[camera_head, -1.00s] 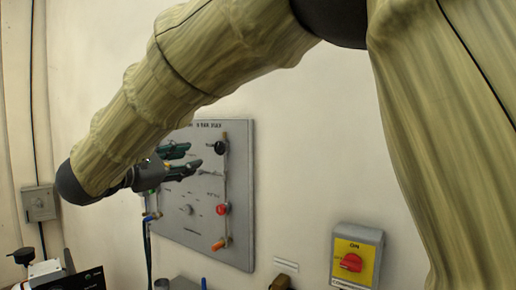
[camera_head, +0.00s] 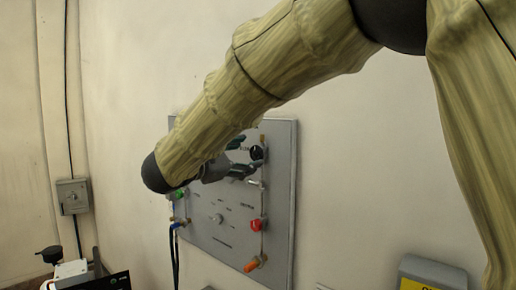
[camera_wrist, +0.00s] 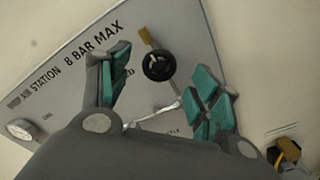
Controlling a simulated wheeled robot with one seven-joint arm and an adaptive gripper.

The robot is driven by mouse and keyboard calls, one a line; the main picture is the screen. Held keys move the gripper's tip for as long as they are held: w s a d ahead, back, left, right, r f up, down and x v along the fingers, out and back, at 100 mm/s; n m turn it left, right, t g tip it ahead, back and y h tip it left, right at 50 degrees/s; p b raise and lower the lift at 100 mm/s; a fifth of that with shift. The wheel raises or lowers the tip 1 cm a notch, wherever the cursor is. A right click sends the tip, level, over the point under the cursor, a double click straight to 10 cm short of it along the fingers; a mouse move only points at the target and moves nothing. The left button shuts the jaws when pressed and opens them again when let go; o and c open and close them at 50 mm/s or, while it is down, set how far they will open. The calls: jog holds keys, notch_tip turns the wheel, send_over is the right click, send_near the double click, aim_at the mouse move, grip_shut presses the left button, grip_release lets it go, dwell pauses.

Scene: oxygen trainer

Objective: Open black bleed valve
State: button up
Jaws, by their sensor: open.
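The black bleed valve (camera_head: 257,153) is a round black knob near the top right of the grey panel (camera_head: 283,190). In the wrist view the knob (camera_wrist: 159,65) shows its face between my two fingers, with a brass-coloured fitting above it and a metal pipe below. My gripper (camera_head: 241,158) is open beside the knob in the head view. In the wrist view my gripper (camera_wrist: 162,72) has its teal-padded fingers apart on either side of the knob. No contact shows; I cannot tell the exact depth gap.
Below are a red knob (camera_head: 256,225) and an orange handle (camera_head: 254,263). A green knob (camera_head: 180,194) sits at the panel's left. A gauge (camera_wrist: 20,128) is at the panel's edge. A yellow-faced box (camera_head: 430,278) stands at lower right, a grey wall box (camera_head: 73,196) at left.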

aim_at(255, 154)
jog(key=p+x, duration=0.1)
jog(key=x, duration=0.3)
jog(key=shift+w+f, duration=0.15)
jog(key=shift+w, duration=0.2)
jog(key=shift+w+d+p, duration=0.15)
jog(key=shift+d+p, duration=0.2)
jog(key=shift+d, duration=0.05)
jog(key=shift+w+f, duration=0.1)
jog(key=shift+w, duration=0.3)
jog(key=shift+s+d, duration=0.1)
jog(key=shift+s, duration=0.05)
jog(key=shift+c, duration=1.1)
jog(key=c, duration=0.8)
